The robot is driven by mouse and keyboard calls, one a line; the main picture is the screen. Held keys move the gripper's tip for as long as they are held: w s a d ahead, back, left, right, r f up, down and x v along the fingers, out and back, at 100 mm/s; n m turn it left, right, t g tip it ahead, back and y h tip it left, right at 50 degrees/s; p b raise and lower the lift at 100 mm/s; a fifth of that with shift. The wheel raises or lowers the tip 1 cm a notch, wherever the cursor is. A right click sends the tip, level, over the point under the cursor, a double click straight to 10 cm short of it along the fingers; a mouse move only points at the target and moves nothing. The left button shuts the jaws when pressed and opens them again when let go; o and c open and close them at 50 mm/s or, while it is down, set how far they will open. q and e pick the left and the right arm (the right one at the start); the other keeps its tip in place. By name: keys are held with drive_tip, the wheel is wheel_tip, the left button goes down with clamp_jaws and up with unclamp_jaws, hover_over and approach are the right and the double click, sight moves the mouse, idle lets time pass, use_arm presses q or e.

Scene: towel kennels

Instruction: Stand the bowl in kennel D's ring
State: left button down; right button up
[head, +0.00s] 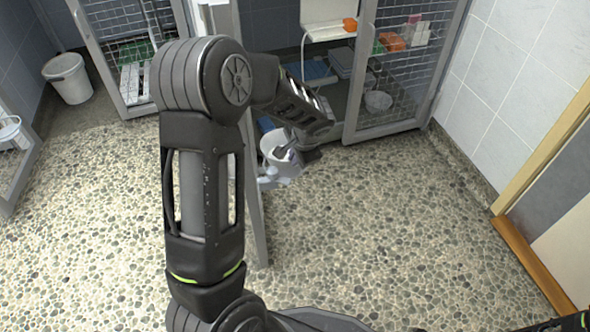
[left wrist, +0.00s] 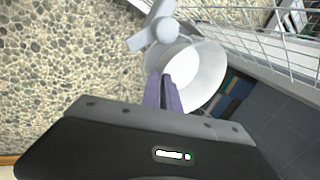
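A white bowl (head: 274,146) is beside the edge of an open kennel door, low over the pebbled floor. In the left wrist view the bowl (left wrist: 202,72) opens toward the camera. My left gripper (head: 287,155) is at the bowl; its two fingers (left wrist: 164,94) are close together across the near rim, one inside and one outside. A light grey lobed knob (left wrist: 155,30) is right against the bowl's far side, and grey parts show under the bowl in the head view. The ring itself is mostly hidden; I cannot tell whether the bowl rests in it.
The open door's frame (head: 256,215) stands close to my left forearm. Behind are mesh kennel fronts (head: 398,72) and a shelf with orange items (head: 390,41). A second bowl (head: 378,101) is in the right kennel. A white bucket (head: 68,78) stands far left. The right floor is clear.

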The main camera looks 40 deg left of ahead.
sight(295, 177)
use_arm(q)
wheel_tip(295, 177, down, 5)
drive_tip(key=shift+f+b, duration=0.1)
drive_tip(key=shift+b, duration=1.15)
drive_tip(key=c, duration=1.6)
unclamp_jaws()
drive_tip(key=p+v, duration=0.4)
drive_tip(key=v, duration=0.8)
drive_tip(key=shift+p, duration=0.4)
drive_tip(key=shift+s, duration=0.1)
